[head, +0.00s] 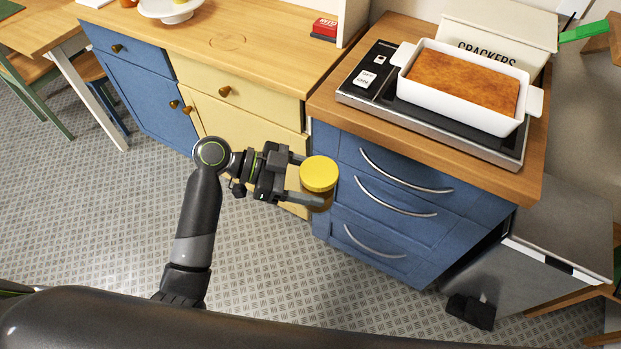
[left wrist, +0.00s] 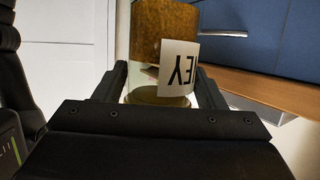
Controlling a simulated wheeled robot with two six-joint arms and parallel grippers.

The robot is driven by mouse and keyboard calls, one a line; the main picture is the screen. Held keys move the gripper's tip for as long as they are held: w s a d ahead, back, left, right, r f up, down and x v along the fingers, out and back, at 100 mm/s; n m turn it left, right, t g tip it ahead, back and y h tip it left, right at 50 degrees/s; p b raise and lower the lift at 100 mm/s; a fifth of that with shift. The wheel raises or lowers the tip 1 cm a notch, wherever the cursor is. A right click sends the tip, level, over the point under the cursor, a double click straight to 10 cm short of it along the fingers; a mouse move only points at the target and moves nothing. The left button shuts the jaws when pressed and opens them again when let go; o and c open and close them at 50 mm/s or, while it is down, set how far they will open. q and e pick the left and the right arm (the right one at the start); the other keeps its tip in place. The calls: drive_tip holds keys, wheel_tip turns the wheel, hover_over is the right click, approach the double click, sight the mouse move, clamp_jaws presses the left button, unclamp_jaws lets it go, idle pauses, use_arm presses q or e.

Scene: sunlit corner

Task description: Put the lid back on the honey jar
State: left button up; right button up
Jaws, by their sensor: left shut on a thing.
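My left gripper (head: 302,182) is shut on the honey jar (head: 321,203), with a finger on either side, and holds it above the floor in front of the cabinets. A round yellow lid (head: 319,173) shows at the top of the jar and covers its mouth in the head view. In the left wrist view the jar (left wrist: 160,40) is clear glass with brown honey and a white label, whose letters "EY" appear upside down. The lid's seating on the rim cannot be made out. My right gripper is not in view.
A wooden counter (head: 331,105) over blue drawers (head: 380,208) stands right of the jar. It bears a hob with a white baking dish (head: 441,102) and a crackers box (head: 507,28). The left counter (head: 262,62) has clear room, with a white stand (head: 168,9) and a red box (head: 325,26).

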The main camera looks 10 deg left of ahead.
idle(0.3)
use_arm(q)
drive_tip(key=s+a+r+n+t+y, duration=0.1)
drive_tip(key=a+r+n+t, duration=0.2)
drive_tip(key=a, duration=0.4)
drive_tip(key=s+a+r+n+t+y, duration=0.1)
drive_tip(key=s+a+r+n+t, duration=0.1)
drive_tip(key=a, duration=0.5)
drive_tip(key=shift+a+r+n+t+y, duration=0.35)
drive_tip(key=shift+r+n+t, duration=0.35)
drive_tip(key=shift+r+t, duration=0.65)
drive_tip(key=shift+r+g, duration=0.2)
drive_tip(key=shift+g, duration=0.05)
